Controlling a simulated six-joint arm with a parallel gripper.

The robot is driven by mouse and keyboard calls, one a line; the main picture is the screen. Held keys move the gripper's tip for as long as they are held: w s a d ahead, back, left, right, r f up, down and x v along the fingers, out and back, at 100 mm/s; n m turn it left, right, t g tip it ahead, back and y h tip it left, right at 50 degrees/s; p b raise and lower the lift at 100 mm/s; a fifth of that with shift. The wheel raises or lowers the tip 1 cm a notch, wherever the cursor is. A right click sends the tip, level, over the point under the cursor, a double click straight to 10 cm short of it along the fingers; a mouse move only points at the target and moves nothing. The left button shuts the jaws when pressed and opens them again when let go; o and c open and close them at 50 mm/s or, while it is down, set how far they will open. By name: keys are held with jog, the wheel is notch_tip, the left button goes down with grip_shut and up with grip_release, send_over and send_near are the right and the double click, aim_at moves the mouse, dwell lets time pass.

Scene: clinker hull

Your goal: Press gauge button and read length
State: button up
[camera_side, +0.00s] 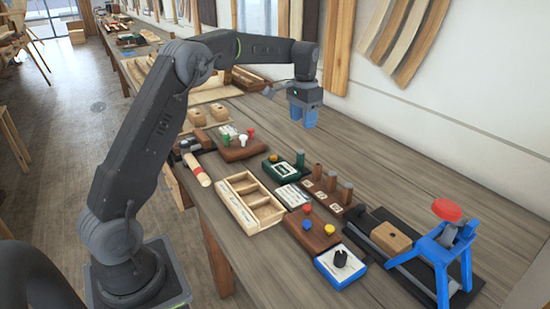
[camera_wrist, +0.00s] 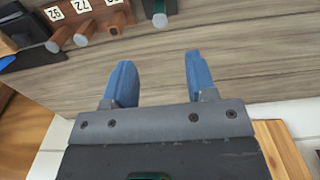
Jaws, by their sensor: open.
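My gripper (camera_side: 303,120) hangs over the bench on the far side of the boards, fingers pointing down, open and empty. In the wrist view its two blue fingers (camera_wrist: 160,62) stand apart with bare bench between them. A green part with a grey-green post (camera_wrist: 160,14) shows at the wrist view's top edge.
A board with wooden pegs and number labels (camera_wrist: 88,22) stands beside the green part. A wooden tray (camera_side: 236,213), a board with coloured knobs (camera_side: 312,232), a blue-edged box (camera_side: 341,266) and a blue stand (camera_side: 441,262) crowd the front. Bench behind them is clear up to the wall.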

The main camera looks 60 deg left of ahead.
grip_shut()
dwell(0.5)
dwell(1.3)
